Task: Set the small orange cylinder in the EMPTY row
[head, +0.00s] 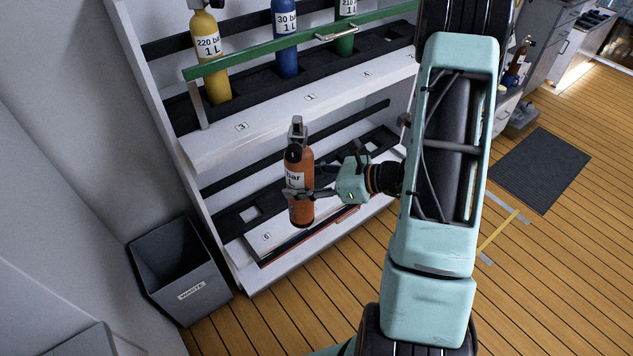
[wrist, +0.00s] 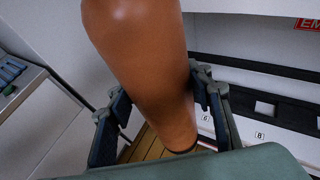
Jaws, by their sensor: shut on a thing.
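The small orange cylinder (head: 300,208) is upright or nearly so in the head view, with a dark valve on top and a partly covered white label. My gripper (head: 308,191) is shut around its body from the right. In the wrist view the orange cylinder (wrist: 145,60) fills the middle between the two fingers of my gripper (wrist: 160,100). The rack's lower row (head: 228,222) has dark strips with square holes and shows behind the cylinder. A red sign (wrist: 309,23) reading "EM", cut off by the picture edge, shows in the wrist view. I cannot tell the cylinder's exact gap to the row.
The upper row holds a yellow cylinder (head: 206,60), a blue cylinder (head: 286,38) and a green cylinder (head: 345,36) behind a green bar (head: 270,47). A grey waste bin (head: 180,270) stands left of the rack.

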